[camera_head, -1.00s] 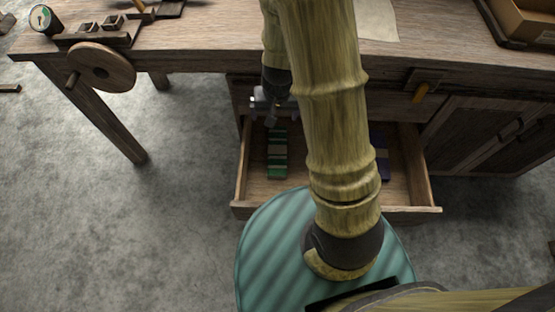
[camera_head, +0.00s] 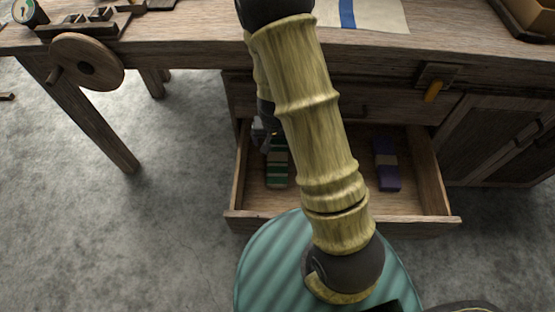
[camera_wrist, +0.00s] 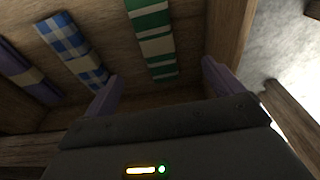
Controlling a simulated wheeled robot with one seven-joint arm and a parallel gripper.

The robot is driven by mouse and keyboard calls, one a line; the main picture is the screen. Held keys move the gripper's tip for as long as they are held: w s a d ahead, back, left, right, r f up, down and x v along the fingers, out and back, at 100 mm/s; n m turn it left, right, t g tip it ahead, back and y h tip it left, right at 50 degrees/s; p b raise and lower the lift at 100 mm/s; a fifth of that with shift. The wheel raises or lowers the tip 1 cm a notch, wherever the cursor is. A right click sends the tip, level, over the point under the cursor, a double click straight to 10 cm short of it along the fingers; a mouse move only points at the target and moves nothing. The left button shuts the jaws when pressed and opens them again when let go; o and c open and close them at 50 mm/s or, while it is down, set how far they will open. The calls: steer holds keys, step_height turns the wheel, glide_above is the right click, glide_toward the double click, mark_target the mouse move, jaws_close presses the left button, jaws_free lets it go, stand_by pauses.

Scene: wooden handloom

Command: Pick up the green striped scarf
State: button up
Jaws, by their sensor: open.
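The green striped scarf (camera_head: 277,167), green with white bands, lies folded in the left part of the open drawer (camera_head: 317,216). In the wrist view the scarf (camera_wrist: 152,40) lies at the top centre, beyond the fingers. My gripper (camera_wrist: 160,80) is open and empty, its two purple fingers spread wide with the scarf's near end roughly in line with the gap. In the head view my gripper (camera_head: 264,134) is at the scarf's far end, partly hidden by my arm. Whether it touches the scarf cannot be told.
A blue checked scarf (camera_wrist: 73,50) and a purple scarf (camera_wrist: 20,70) lie in the same drawer; the purple one also shows in the head view (camera_head: 386,167). The drawer's side wall (camera_wrist: 228,40) is close to one finger. The table (camera_head: 190,40) overhangs the drawer's back.

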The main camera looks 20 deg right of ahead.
steer(key=b, duration=0.5)
glide_above(278, 157)
steer(key=s+a, duration=0.1)
steer(key=f, duration=1)
steer(key=shift+s+a+f, duration=0.2)
steer(key=shift+f, duration=0.1)
steer(key=f+b, duration=0.1)
steer(key=w+d+f+b, duration=0.1)
steer(key=f, duration=0.1)
steer(key=f+b, duration=0.1)
steer(key=f, duration=0.1)
steer(key=shift+w+d, duration=0.15)
steer(key=shift+w, duration=0.15)
steer(key=shift+s, duration=0.1)
steer(key=c, duration=1.1)
